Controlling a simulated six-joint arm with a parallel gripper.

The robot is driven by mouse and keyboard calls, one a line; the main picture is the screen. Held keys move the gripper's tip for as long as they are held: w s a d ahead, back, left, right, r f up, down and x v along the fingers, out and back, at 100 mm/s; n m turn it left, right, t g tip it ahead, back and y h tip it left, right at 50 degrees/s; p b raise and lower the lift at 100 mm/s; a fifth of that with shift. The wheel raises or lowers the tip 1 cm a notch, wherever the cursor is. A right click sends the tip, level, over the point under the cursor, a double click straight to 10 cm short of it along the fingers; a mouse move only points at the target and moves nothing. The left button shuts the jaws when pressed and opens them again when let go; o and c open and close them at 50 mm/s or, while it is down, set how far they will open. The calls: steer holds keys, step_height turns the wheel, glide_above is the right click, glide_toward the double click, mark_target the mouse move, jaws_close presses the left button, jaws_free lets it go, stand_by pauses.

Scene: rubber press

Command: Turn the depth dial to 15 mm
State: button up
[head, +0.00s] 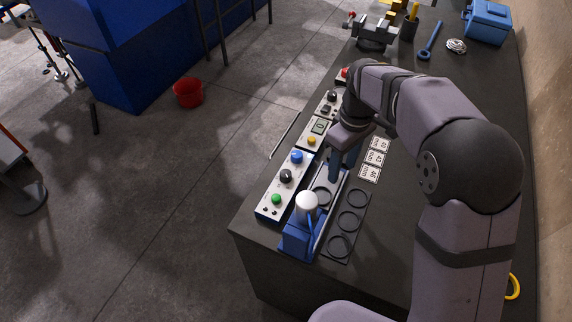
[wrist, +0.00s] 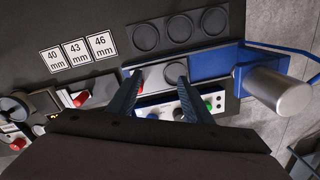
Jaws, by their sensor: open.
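The near control panel (head: 268,207) carries a black knob (head: 286,175) between a blue button (head: 297,157) and a green button (head: 276,198). A second black knob (head: 332,97) sits on a panel farther along the bench. I cannot tell which is the depth dial, and no scale is readable. My gripper (head: 342,172) is open and empty above the blue press track, to the right of the near panel. In the wrist view my gripper (wrist: 160,82) has its fingers spread, with the near black knob (wrist: 178,113) beyond them, apart from both fingers.
A white-topped cylinder (head: 307,201) stands on the blue press end (head: 298,242). A black tray (head: 337,256) with round recesses lies beside it. Labels for 40, 43 and 46 mm (wrist: 77,50) lie nearby.

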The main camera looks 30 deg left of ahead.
mark_target(286, 173)
steer(key=a+n, duration=0.2)
steer(key=a, duration=0.2)
steer(key=s+a+n, duration=0.1)
steer(key=a+n, duration=0.1)
steer(key=a, duration=0.3)
steer(key=a+n+p, duration=0.1)
steer(key=a+n, duration=0.1)
steer(key=a, duration=0.2)
steer(key=shift+s+a, duration=0.25)
steer(key=shift+s, duration=0.05)
steer(key=shift+s+a, duration=0.15)
steer(key=shift+a, duration=0.35)
steer(key=shift+s+d+f+p, duration=0.1)
steer(key=shift+f+p, duration=0.7)
steer(key=shift+f, duration=1.05)
steer(key=shift+s+f+p, duration=0.1)
steer(key=shift+f+p, duration=0.7)
steer(key=shift+f, duration=1.05)
steer(key=c, duration=1.1)
steer(key=shift+o, duration=0.2)
